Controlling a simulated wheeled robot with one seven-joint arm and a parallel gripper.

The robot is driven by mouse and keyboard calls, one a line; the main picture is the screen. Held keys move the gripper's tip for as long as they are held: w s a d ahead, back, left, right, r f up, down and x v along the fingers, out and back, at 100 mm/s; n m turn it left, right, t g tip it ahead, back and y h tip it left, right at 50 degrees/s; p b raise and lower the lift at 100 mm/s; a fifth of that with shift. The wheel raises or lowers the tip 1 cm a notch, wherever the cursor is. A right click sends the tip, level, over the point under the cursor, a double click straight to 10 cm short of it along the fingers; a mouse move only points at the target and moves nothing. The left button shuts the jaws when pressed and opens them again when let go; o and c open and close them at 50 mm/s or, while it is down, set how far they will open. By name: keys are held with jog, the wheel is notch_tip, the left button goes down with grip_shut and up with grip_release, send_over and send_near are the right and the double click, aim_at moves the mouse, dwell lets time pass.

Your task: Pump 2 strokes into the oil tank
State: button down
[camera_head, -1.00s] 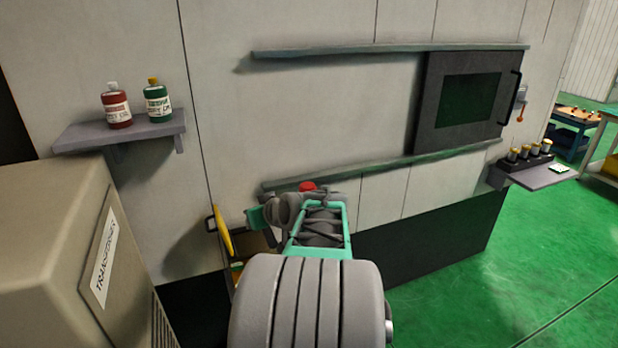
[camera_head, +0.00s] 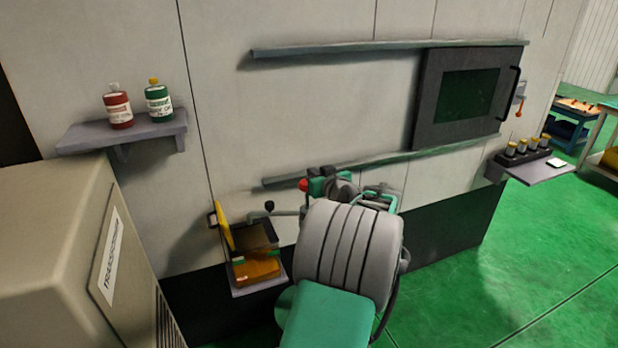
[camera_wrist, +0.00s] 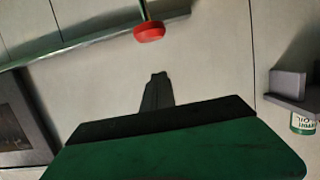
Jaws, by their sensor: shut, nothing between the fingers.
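The oil tank (camera_head: 260,270) stands low on the wall in the head view, with amber oil showing inside. Its yellow lid (camera_head: 225,230) stands open at the left. A red knob (camera_wrist: 149,32) on a thin stem lies beyond the fingers.
A wall shelf (camera_head: 120,136) at upper left holds a red bottle (camera_head: 118,106) and a green bottle (camera_head: 158,102). The beige transformer cabinet (camera_head: 60,240) stands at lower left. Rails and a dark sliding door (camera_head: 432,100) are at right.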

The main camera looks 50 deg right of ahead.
aim_at(307, 195)
jog(key=p+x, duration=0.1)
jog(key=x, duration=0.3)
jog(key=shift+r, duration=0.15)
notch_tip(307, 195, down, 4)
jog(key=shift+w+r+p, duration=0.15)
jog(key=shift+r+p, duration=0.05)
jog(key=shift+p, duration=0.45)
jog(key=shift+d+f, duration=0.1)
jog(key=shift+f, duration=0.25)
